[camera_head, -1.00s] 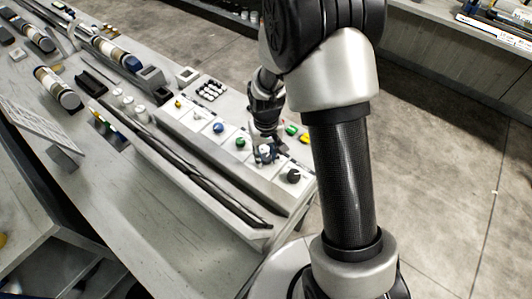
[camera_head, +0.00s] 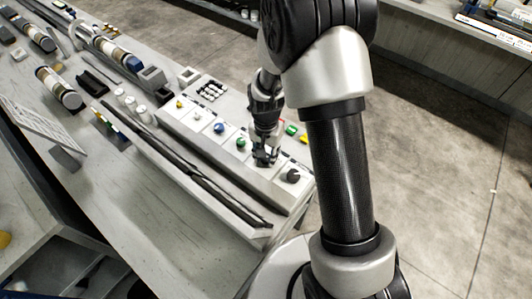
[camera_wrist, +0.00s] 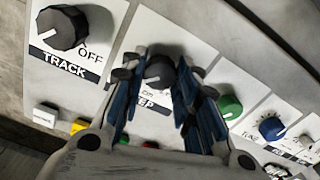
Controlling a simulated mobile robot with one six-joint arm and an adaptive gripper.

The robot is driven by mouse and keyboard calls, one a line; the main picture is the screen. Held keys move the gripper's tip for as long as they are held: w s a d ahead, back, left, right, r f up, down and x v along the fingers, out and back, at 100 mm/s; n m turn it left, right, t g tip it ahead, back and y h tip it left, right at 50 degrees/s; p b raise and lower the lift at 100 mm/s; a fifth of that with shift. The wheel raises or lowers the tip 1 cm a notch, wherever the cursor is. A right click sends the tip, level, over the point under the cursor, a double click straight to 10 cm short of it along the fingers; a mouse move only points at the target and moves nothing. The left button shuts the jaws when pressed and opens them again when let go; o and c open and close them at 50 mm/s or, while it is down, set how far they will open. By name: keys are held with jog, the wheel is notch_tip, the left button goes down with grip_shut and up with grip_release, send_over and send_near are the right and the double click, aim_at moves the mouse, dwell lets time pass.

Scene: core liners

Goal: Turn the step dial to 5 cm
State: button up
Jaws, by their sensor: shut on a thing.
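The step dial (camera_wrist: 159,70) is a black knob on a white card in the wrist view. Its label is partly covered, with "EP" and "cm" showing. My gripper (camera_wrist: 163,77) has its blue-sided fingers on either side of the knob and is shut on it. A light pointer mark shows on the knob, but I cannot read which value it points at. In the head view my gripper (camera_head: 265,159) is down on the panel between the green knob and the black track knob, and it hides the step dial.
The black TRACK knob (camera_wrist: 62,27) is at upper left in the wrist view. A green knob (camera_wrist: 230,106) and a blue knob (camera_wrist: 271,128) stand close on the right. Dark rails (camera_head: 185,160) lie along the panel's front. Core pieces (camera_head: 58,88) lie farther left.

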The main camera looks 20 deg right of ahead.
dwell(0.3)
jog(key=o, duration=1.1)
jog(key=shift+c, duration=0.2)
notch_tip(320, 180, up, 12)
dwell(0.4)
